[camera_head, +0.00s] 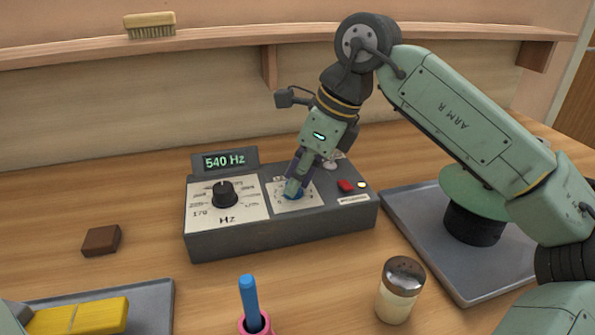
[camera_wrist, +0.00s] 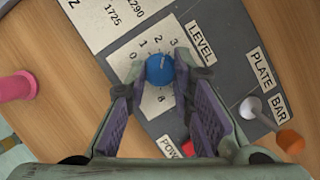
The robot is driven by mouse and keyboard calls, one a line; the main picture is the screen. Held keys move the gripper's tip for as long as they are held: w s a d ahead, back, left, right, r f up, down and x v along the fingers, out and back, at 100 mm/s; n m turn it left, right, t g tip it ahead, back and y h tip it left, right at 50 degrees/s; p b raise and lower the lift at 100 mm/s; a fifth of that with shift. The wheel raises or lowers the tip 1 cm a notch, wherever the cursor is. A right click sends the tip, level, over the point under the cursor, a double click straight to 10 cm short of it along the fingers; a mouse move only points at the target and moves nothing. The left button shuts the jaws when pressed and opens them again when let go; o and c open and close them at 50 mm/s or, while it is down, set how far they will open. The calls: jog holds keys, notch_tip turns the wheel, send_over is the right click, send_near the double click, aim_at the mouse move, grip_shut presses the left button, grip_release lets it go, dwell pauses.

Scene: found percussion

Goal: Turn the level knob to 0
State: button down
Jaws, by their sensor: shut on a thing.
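The level knob (camera_wrist: 160,69) is a small blue dial on a white number scale beside the word LEVEL in the wrist view. Its pale mark seems to point up between 2 and 3; the exact reading is hard to tell. The 0 lies to the knob's upper left. My gripper (camera_wrist: 161,84) has one finger on each side of the knob and is shut on it. In the head view, my gripper (camera_head: 297,184) reaches down onto the right panel of the grey box (camera_head: 290,232), and the fingers hide most of the knob and its scale.
On the box, a black Hz knob (camera_head: 224,194) sits left under a 540 Hz display (camera_head: 225,161); a red switch (camera_head: 345,186) is right. A shaker (camera_head: 400,290) and a pink cup (camera_head: 256,325) stand in front. A grey tray (camera_head: 405,225) lies right.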

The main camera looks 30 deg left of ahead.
jog(key=n, duration=0.2)
jog(key=n+g+p, duration=0.1)
jog(key=shift+w+a+r+n+h, duration=0.15)
jog(key=shift+n+h, duration=0.15)
jog(key=shift+n, duration=0.1)
jog(key=n+p, duration=0.1)
jog(key=n, duration=0.1)
jog(key=n+g+h+p, duration=0.1)
jog(key=n, duration=0.1)
jog(key=shift+a+n+g, duration=0.1)
jog(key=shift+n+g, duration=0.2)
jog(key=n+h+p, duration=0.1)
jog(key=n, duration=0.1)
jog(key=n+h+p, duration=0.1)
jog(key=n+p, duration=0.1)
jog(key=n, duration=0.1)
jog(key=shift+w+a+g, duration=0.15)
jog(key=shift+g, duration=0.25)
jog(key=shift+a+n+h+p, duration=0.1)
jog(key=shift+n+h+p, duration=0.4)
jog(key=shift+n+p, duration=0.45)
jog(key=shift+f+n, duration=0.2)
jog(key=shift+n, duration=0.05)
jog(key=c, duration=1.4)
grip_release()
jog(key=shift+r, duration=0.1)
jog(key=v, duration=1.2)
